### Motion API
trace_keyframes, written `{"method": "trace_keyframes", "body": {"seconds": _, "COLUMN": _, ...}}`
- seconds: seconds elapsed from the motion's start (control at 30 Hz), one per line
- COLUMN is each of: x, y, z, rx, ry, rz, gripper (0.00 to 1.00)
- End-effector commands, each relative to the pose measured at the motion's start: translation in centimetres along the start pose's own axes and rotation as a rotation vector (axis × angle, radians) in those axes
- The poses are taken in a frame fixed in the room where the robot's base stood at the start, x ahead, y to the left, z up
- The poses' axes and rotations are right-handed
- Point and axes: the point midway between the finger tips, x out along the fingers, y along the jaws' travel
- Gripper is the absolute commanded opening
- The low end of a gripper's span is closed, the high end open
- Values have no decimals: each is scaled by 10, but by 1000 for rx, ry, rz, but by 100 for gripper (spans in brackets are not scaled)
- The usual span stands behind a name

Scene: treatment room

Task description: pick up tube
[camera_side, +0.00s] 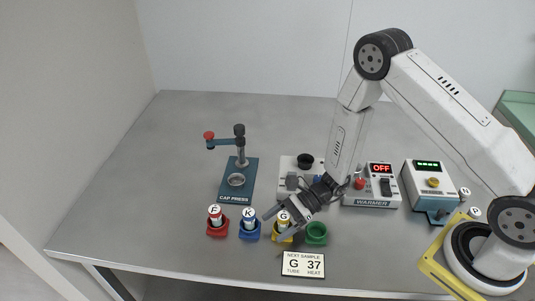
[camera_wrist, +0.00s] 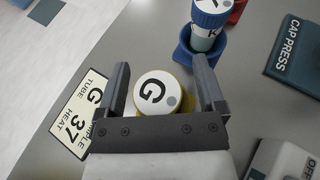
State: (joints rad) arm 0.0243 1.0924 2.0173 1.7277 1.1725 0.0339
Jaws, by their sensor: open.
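Tube G, with a white cap marked G (camera_side: 284,215), stands in a yellow holder (camera_side: 284,236). My gripper (camera_side: 281,222) is open around it at the yellow holder. In the wrist view, the G cap (camera_wrist: 157,92) lies between the two dark fingers, with a gap on each side. The tube's body below the cap is mostly hidden. A sample card (camera_side: 304,264) reading G and 37, with the words tube and heat, lies in front; it also shows in the wrist view (camera_wrist: 80,115).
Tube K (camera_side: 248,221) in a blue holder and tube F (camera_side: 215,216) in a red holder stand left of G. An empty-looking green holder (camera_side: 316,233) is close on the right. The cap press (camera_side: 237,178) stands behind; the warmer (camera_side: 371,186), reading OFF, is back right.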

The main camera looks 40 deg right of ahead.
Motion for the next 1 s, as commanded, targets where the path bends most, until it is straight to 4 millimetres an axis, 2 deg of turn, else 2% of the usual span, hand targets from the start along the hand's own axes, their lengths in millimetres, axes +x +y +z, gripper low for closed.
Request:
{"method": "trace_keyframes", "body": {"seconds": 0.37, "x": 0, "y": 0, "z": 0, "rx": 0, "ry": 0, "rz": 0, "gripper": 88}}
{"method": "trace_keyframes", "body": {"seconds": 0.4, "x": 0, "y": 0, "z": 0, "rx": 0, "ry": 0, "rz": 0, "gripper": 85}}
{"method": "trace_keyframes", "body": {"seconds": 0.43, "x": 0, "y": 0, "z": 0, "rx": 0, "ry": 0, "rz": -1, "gripper": 75}}
{"method": "trace_keyframes", "body": {"seconds": 0.67, "x": 0, "y": 0, "z": 0, "rx": 0, "ry": 0, "rz": 0, "gripper": 2}}
{"method": "trace_keyframes", "body": {"seconds": 1.0, "x": -1, "y": 0, "z": 1, "rx": 0, "ry": 0, "rz": -1, "gripper": 0}}
